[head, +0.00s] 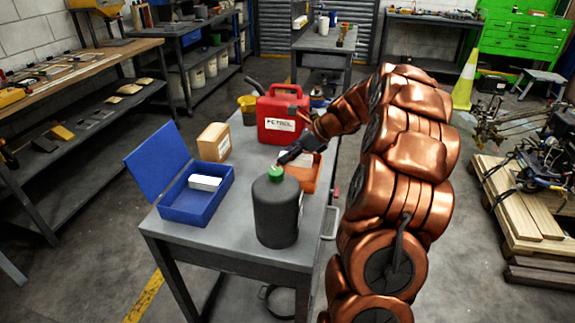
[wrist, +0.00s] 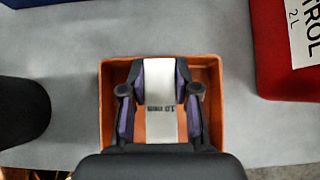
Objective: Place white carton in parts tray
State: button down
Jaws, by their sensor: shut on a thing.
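My gripper (head: 290,156) is at the orange open tray (head: 311,183) on the grey workbench. In the wrist view my gripper (wrist: 160,98) is shut on a white carton (wrist: 161,126) with small dark print. The carton lies within the outline of the orange tray (wrist: 105,105); I cannot tell whether it touches the tray floor. Another white block (head: 204,182) lies inside the open blue box (head: 191,206).
A dark bottle with a green cap (head: 276,212) stands close in front of the tray. A red petrol can (head: 282,114) stands behind it.

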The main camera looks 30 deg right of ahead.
jog(key=shift+s+f, duration=0.1)
jog(key=shift+f, duration=1.75)
jog(key=shift+f, duration=0.15)
jog(key=c, duration=0.9)
grip_release()
jog(key=shift+o, duration=0.2)
jog(key=b+v, duration=0.1)
jog(key=v, duration=1.1)
jog(key=shift+s, duration=0.1)
